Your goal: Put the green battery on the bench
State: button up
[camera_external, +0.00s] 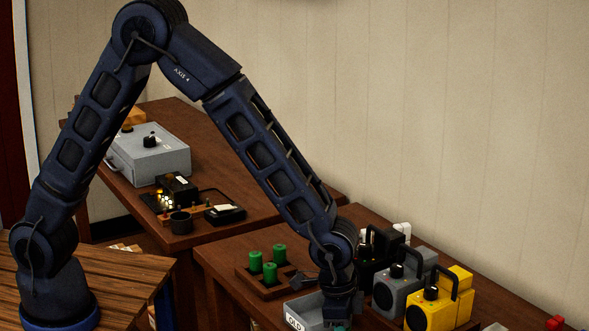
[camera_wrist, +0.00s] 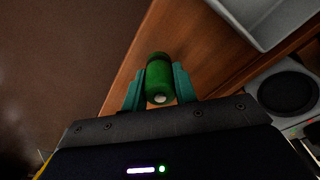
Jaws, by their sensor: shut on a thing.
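A green battery (camera_wrist: 159,78) is held between the two teal fingers of my gripper (camera_wrist: 158,88) in the wrist view. Its light metal end faces the camera. In the external view my gripper (camera_external: 340,327) is at the bottom edge of the picture, beside a grey tray, and the held battery is not clearly visible. Several other green batteries (camera_external: 270,273) stand upright in a wooden holder (camera_external: 246,277) to the left. The brown wooden bench top (camera_external: 222,256) lies under them. Wood also shows beyond the battery in the wrist view (camera_wrist: 195,45); any contact with it cannot be told.
A grey tray (camera_external: 296,312) stands close to my gripper. Black, grey (camera_external: 391,294) and yellow (camera_external: 431,312) radios stand to the right. Another table behind carries a grey box (camera_external: 150,160) and small items. Bare wood shows near the holder.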

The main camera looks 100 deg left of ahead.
jog(key=shift+d, duration=0.6)
notch_tip(320, 180, up, 10)
jog(key=shift+r, duration=0.25)
jog(key=s+a+n, duration=0.1)
jog(key=s+a, duration=0.4)
jog(key=a, duration=0.5)
jog(key=s+a+n, duration=0.2)
jog(key=s+a, duration=0.4)
jog(key=a, duration=0.4)
jog(key=s+a+n, duration=0.1)
jog(key=s+a, duration=0.4)
jog(key=a, duration=0.5)
jog(key=shift+y, duration=0.3)
jog(key=shift+a+f, duration=0.2)
jog(key=shift+f, duration=5.85)
jog(key=shift+f, duration=0.1)
